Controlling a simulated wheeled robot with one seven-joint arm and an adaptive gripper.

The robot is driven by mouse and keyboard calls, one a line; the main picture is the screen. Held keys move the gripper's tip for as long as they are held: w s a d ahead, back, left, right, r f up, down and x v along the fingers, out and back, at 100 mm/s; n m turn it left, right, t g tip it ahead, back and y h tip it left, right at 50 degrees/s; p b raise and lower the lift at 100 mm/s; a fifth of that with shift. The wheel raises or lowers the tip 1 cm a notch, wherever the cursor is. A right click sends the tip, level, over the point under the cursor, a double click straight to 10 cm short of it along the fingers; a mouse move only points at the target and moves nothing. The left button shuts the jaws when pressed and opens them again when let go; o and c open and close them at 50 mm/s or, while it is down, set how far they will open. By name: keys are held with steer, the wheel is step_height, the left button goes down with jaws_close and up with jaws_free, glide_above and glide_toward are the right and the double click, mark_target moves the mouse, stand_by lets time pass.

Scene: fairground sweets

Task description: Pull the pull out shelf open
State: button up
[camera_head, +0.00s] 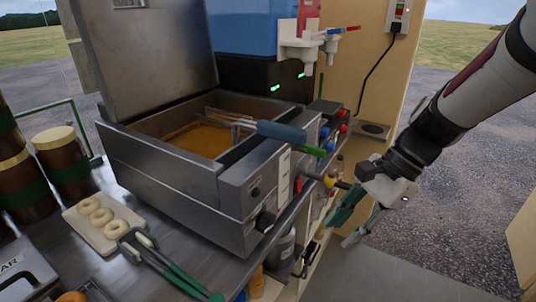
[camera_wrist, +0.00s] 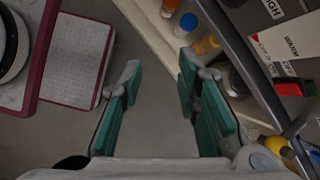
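The storage under the counter holds a cream-edged shelf (camera_wrist: 150,30) with bottles on it, seen in the wrist view; I take this to be the pull out shelf, though I cannot tell how far out it stands. In the head view only a narrow strip of this storage shows below the counter edge, with a small dark handle-like piece (camera_head: 311,250). My gripper (camera_head: 346,228) is to the right of the counter front, pointing down and left. In the wrist view my gripper (camera_wrist: 158,82) has its green-padded fingers wide apart with nothing between them but grey floor.
A steel fryer (camera_head: 190,180) with oil and a raised lid stands on the counter (camera_head: 110,265). A yellow-and-red knobbed piece (camera_head: 330,181) sticks out near my gripper. Several bottles (camera_wrist: 188,22) line the shelf. Open floor (camera_head: 400,270) lies right of the counter.

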steer(key=w+d+f+m+t+y+b, duration=0.1)
steer(key=w+d+f+m+y+b, duration=0.15)
steer(key=w+f+m, duration=0.4)
steer(key=w+d+f+m+t+y+b, duration=0.1)
steer(key=w+f+m+y+b, duration=0.2)
steer(key=f, duration=0.6)
steer(key=w+d+f+m+t+y+b, duration=0.1)
steer(key=w+d+f+m+b, duration=0.15)
steer(key=f+m+b, duration=0.4)
steer(key=m+t+b, duration=0.7)
steer(key=m+b, duration=0.1)
steer(key=m, duration=0.5)
glide_toward(305, 267)
steer(key=x, duration=1)
steer(key=shift+w+f, duration=0.1)
steer(key=shift+f, duration=0.2)
jaws_close()
